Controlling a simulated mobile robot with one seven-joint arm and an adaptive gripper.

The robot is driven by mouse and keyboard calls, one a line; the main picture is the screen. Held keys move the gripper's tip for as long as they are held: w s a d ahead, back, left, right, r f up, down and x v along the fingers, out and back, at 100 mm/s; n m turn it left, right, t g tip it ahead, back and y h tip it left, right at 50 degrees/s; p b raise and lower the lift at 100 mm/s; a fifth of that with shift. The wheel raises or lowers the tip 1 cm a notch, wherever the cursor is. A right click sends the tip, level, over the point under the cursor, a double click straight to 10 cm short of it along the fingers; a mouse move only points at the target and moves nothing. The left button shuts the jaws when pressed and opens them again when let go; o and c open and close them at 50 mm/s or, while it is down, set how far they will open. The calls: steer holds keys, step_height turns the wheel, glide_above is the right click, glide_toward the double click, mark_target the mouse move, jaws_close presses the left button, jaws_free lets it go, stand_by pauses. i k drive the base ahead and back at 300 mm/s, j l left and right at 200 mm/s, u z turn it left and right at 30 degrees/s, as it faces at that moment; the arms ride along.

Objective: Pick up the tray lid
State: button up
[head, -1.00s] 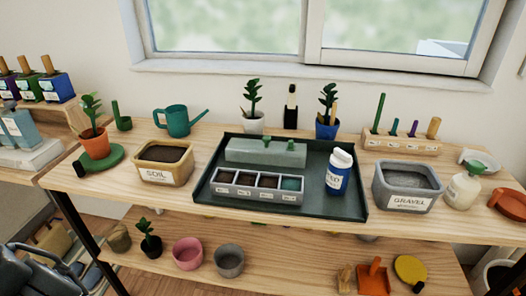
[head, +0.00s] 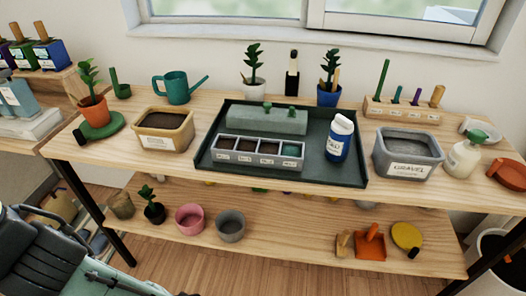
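What looks like the tray lid (head: 240,119) is a long, pale grey-green, box-like piece with small green bits at its top. It sits at the back of the dark green tray (head: 340,178) on the upper shelf. In front of it stands a grey seed tray (head: 258,161) with a row of labelled cells, most dark with soil and the rightmost green. A white-capped blue bottle (head: 338,140) stands to the right in the same dark tray. My arm shows at the lower left, well apart from the lid. My gripper is not in view.
A soil tub (head: 163,131) stands left of the dark tray and a gravel tub (head: 407,156) right of it. Two potted plants (head: 253,85) (head: 329,94) and a black-and-white brush-like item (head: 292,75) stand behind. A teal watering can (head: 177,88) is at back left. The lower shelf holds pots.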

mark_target(267, 117)
steer(key=i+l+u, duration=0.3)
steer(key=l, duration=0.35)
steer(key=i+l+u, duration=0.35)
steer(key=l, duration=0.35)
steer(key=i+l+u, duration=0.15)
steer(key=l, duration=0.2)
